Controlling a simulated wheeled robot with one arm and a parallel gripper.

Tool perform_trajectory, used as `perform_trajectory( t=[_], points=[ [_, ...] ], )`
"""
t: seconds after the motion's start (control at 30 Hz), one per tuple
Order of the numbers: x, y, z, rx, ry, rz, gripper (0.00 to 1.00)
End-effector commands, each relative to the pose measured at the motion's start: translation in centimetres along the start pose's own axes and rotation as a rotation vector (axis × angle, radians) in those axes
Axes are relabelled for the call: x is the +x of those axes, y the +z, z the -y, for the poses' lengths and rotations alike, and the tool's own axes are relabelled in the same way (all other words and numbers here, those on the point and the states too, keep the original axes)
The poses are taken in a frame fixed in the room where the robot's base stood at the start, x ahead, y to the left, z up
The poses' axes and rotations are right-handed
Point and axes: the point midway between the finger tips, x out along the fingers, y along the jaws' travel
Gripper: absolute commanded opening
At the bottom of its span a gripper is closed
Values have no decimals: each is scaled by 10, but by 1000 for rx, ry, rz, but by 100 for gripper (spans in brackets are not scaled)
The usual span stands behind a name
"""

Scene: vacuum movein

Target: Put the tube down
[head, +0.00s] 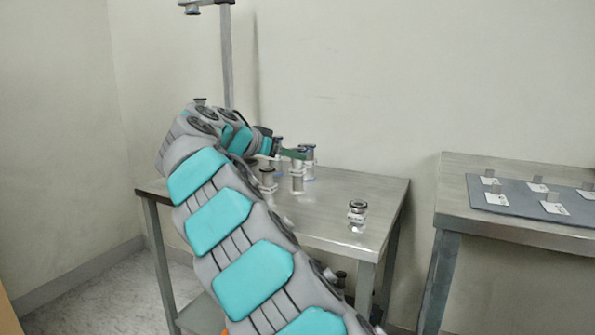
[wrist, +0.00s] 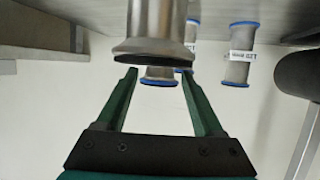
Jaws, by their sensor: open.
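Several grey metal tubes with flanged ends stand on the steel table (head: 345,190). In the head view one tube (head: 297,178) is beside my gripper (head: 292,154), and another tube (head: 267,181) is to its left, partly behind my arm. In the wrist view my gripper (wrist: 158,72) has its two green fingers spread apart. A large near tube (wrist: 152,35) shows above the fingertips in the picture, outside the jaws. A blue-ringed tube (wrist: 160,76) shows farther off between the fingers. A labelled tube (wrist: 238,55) is to the right. I see no tube gripped.
A second table (head: 500,228) at the right carries a grey mat (head: 516,203) with several labelled blocks. The wall is close behind. The table's right side is mostly clear.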

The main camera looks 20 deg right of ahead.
Motion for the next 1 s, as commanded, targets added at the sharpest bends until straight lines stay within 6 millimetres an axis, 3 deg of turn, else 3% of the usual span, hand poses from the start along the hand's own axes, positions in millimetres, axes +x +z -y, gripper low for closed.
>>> perform_trajectory(
  t=[0.3, 0.53, 1.0],
  points=[
    [42, 1, 0, -1, 1, 2, 69],
    [44, 1, 0, -1, 0, 1, 69],
    [44, 0, 0, -1, 0, 1, 16]
  ],
)
